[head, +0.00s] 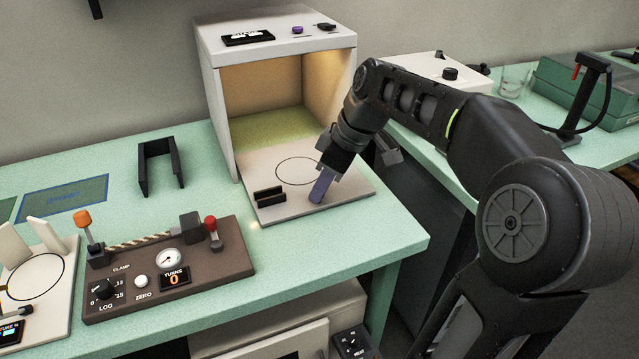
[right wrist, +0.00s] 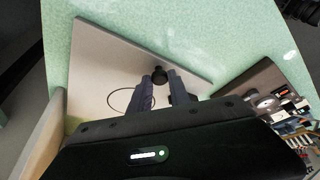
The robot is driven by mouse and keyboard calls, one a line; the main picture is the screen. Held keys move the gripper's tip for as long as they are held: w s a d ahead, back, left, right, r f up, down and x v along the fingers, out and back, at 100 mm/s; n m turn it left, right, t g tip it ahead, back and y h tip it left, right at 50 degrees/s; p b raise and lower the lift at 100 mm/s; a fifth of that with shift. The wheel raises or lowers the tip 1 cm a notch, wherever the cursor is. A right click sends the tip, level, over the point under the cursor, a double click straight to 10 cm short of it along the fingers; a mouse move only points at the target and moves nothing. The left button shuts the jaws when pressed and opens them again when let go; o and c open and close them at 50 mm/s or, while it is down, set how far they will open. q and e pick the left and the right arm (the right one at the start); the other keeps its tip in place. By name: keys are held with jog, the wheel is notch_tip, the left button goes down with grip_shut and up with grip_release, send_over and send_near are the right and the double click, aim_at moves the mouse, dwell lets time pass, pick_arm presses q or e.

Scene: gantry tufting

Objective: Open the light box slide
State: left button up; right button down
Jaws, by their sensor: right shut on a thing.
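The light box (head: 217,105) is a white box with an open front and a warm-lit inside, at the back middle of the bench in the head view. A pale slide plate (head: 351,189) with a thin black circle extends from its front; it also shows in the right wrist view (right wrist: 95,60). My right gripper (head: 319,192) reaches down at the plate's front right part. In the right wrist view its fingers (right wrist: 159,85) are shut on a round black knob (right wrist: 158,72) near the plate's edge. My left gripper is out of view.
A brown turns-counter fixture (head: 185,285) with orange and red levers stands at the front left. A black U-shaped bracket (head: 160,165) stands left of the light box. Bench in front of the plate is clear.

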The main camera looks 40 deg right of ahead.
jog(key=c, duration=1.2)
grip_release()
jog(key=shift+c, duration=0.2)
jog(key=v, duration=0.7)
jog(key=shift+r+p, duration=0.35)
jog(key=shift+s+d, duration=0.1)
